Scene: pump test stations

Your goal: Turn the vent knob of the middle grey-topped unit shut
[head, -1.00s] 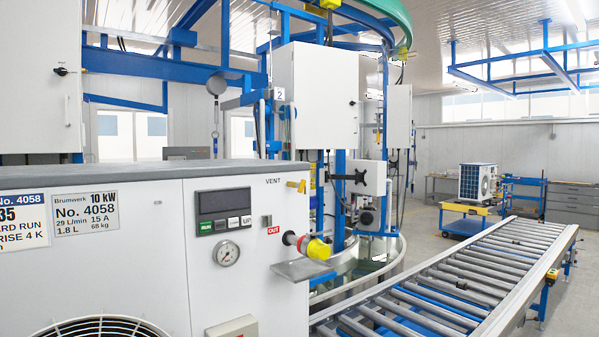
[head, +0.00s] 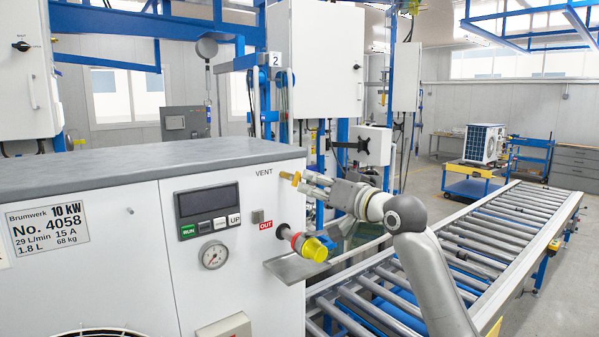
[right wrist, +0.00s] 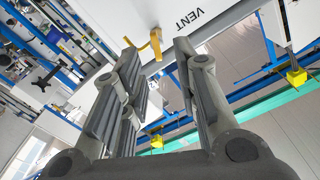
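A white unit with a grey top (head: 150,152) fills the left of the head view; it is the only grey-topped unit I see close by, and its plate reads No. 4058. In the right wrist view my right gripper (right wrist: 154,48) is open, and the knob (right wrist: 155,42) shows between and just beyond the fingertips. Contact cannot be told. My left gripper is out of view.
Below the knob, a red and yellow outlet fitting (head: 304,245) sticks out above a grey metal shelf (head: 290,268). A roller conveyor (head: 470,250) runs along the right.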

